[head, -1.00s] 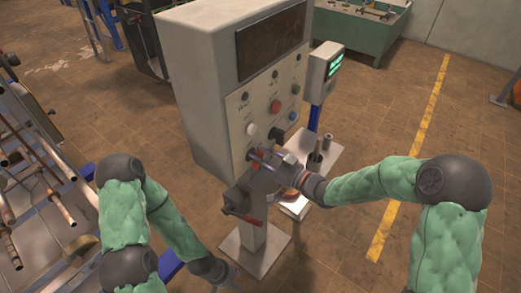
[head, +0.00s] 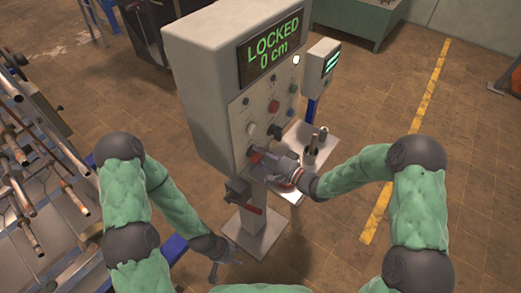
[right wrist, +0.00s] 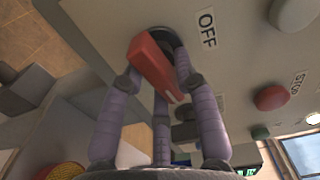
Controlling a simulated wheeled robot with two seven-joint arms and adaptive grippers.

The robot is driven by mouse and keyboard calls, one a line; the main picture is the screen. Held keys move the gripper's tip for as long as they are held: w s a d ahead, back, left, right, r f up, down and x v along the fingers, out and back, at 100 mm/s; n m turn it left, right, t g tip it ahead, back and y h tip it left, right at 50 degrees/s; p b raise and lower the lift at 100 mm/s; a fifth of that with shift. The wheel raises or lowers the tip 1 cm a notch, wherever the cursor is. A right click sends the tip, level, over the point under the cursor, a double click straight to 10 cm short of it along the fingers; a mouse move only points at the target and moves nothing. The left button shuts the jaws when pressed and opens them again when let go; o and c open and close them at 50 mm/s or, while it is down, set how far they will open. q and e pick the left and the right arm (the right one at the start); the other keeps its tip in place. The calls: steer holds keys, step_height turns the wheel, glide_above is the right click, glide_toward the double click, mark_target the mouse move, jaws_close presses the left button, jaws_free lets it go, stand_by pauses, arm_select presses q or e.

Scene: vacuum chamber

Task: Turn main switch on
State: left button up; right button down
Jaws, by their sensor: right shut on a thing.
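The main switch (right wrist: 152,62) is a red handle on a dark round base, low on the grey control cabinet (head: 190,85). It also shows as a bit of red in the head view (head: 256,155). My right gripper (head: 264,162) is shut on it. In the right wrist view its purple fingers (right wrist: 158,95) are around the handle, and an OFF label (right wrist: 207,30) is beside the base. The cabinet's display (head: 272,48) is lit and reads LOCKED, 0 cm. My left gripper (head: 225,266) hangs low, empty, with its fingers apart.
Several buttons and knobs, including a red STOP button (right wrist: 271,98), are on the panel. A white lamp (head: 296,60) glows there. A rack of metal tubes (head: 35,190) is at left.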

steer(key=shift+m+p, duration=0.45)
steer(key=shift+m, duration=0.35)
steer(key=c, duration=1)
jaws_free()
steer(key=shift+c, duration=0.2)
steer(key=shift+d, duration=0.1)
steer(key=v, duration=1.2)
steer(key=shift+f, duration=0.1)
